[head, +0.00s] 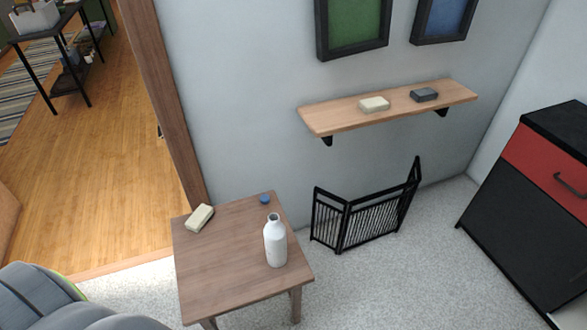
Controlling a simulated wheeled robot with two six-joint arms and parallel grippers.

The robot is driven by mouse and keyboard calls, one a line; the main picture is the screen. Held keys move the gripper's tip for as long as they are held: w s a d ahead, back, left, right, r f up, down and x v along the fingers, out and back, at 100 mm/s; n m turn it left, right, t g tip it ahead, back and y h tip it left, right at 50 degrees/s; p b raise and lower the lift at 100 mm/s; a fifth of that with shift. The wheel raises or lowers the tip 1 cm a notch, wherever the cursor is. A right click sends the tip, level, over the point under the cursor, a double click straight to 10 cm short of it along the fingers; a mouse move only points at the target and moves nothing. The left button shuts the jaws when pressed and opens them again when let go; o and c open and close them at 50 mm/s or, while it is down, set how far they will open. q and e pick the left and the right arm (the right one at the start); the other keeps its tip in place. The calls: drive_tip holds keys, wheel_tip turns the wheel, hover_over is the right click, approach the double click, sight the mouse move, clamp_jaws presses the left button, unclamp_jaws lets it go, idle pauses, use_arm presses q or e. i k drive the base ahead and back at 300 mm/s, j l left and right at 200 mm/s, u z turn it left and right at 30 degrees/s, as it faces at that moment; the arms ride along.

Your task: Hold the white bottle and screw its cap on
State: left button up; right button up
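The white bottle (275,243) stands upright near the right edge of a small brown wooden table (215,266). Its neck is bare and its dark mouth shows at the top. A small blue cap (264,199) lies on the same table, behind the bottle near the far right corner, apart from it. Neither of my grippers shows in the head view.
A cream block (200,217) lies on the table's far left corner. Behind the table are a wall shelf (390,105) with two small blocks and a black folding screen (365,215). A black and red cabinet (530,200) stands right. The table's middle is clear.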

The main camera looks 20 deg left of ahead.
sight(274, 232)
drive_tip(key=u, duration=0.9)
